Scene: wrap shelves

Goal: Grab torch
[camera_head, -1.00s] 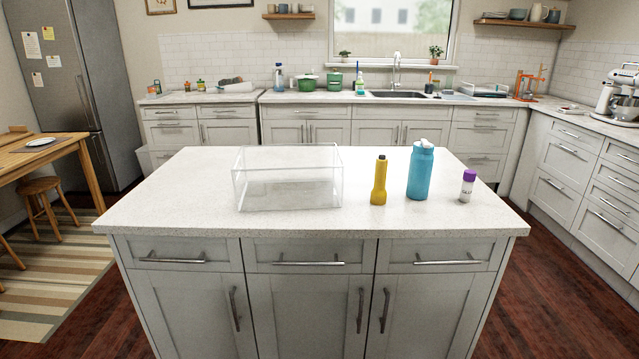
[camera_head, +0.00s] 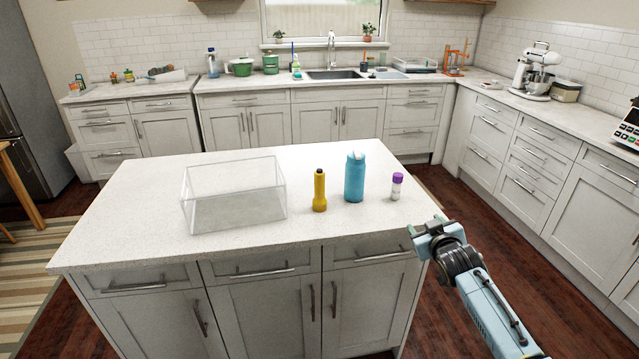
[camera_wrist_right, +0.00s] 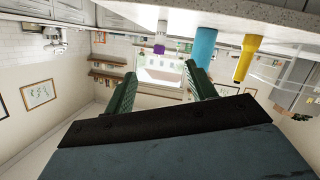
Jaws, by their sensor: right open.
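The torch (camera_head: 319,190) is yellow with a dark top and stands upright on the white island counter, between the clear box and the blue bottle. It also shows in the right wrist view (camera_wrist_right: 246,58), where the picture is upside down. My right gripper (camera_head: 412,230) is off the island's right front corner, apart from the torch and to its right. In the right wrist view its two green fingers (camera_wrist_right: 160,88) stand wide apart with nothing between them. My left gripper is not in view.
The blue bottle (camera_head: 355,178) and a small white bottle with a purple cap (camera_head: 397,186) stand right of the torch, on my right gripper's side. A clear box (camera_head: 235,205) sits to the left. The island's front strip (camera_head: 300,229) is bare.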

